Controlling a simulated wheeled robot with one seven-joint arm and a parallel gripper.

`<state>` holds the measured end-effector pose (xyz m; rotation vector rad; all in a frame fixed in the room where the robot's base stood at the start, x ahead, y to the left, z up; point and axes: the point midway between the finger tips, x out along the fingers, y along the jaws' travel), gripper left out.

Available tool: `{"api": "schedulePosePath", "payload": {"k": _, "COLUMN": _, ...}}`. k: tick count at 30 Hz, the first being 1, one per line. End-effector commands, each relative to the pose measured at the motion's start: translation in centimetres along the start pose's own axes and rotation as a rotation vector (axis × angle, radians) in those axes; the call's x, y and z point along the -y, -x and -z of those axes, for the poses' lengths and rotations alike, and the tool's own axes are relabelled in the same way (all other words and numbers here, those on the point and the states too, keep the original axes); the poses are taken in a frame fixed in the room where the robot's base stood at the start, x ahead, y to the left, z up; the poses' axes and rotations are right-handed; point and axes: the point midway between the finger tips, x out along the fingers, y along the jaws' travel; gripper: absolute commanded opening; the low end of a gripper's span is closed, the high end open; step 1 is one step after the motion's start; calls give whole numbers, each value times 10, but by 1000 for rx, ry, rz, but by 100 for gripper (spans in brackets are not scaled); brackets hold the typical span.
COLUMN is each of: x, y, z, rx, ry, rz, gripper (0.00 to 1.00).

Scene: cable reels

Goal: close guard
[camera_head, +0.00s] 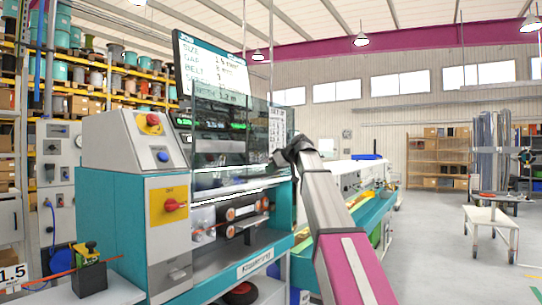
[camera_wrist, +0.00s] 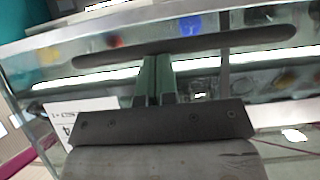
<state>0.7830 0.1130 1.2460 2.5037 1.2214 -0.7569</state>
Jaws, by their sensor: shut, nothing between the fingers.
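The guard (camera_head: 232,152) is a clear panel on the front of the teal and grey machine (camera_head: 110,215). It stands raised, with the rollers (camera_head: 232,213) below it uncovered. My gripper (camera_head: 280,157) is at the guard's right side in the head view, its fingers small and hard to make out. In the wrist view my gripper (camera_wrist: 156,68) is shut and empty. Its fingertips reach up to a long dark bar (camera_wrist: 230,40) on the clear guard (camera_wrist: 95,68). I cannot tell whether they touch it.
A screen (camera_head: 212,70) stands above the machine. A red knob on a yellow plate (camera_head: 170,205) and a red emergency button (camera_head: 152,122) are on its left cabinet. A white trolley (camera_head: 490,218) stands at the right. The floor (camera_head: 445,255) between is clear.

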Motion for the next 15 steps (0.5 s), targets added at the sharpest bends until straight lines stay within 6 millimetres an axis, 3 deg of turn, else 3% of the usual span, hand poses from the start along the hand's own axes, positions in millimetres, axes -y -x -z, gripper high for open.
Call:
{"api": "schedulePosePath", "payload": {"k": 1, "x": 4, "y": -11, "z": -20, "rx": 5, "ry": -3, "rz": 3, "gripper": 0}}
{"api": "schedulePosePath", "payload": {"k": 3, "x": 4, "y": -24, "z": -41, "rx": 5, "ry": -2, "rz": 3, "gripper": 0}}
{"api": "schedulePosePath", "payload": {"k": 15, "x": 2, "y": -98, "z": -150, "rx": 5, "ry": -3, "rz": 3, "gripper": 0}}
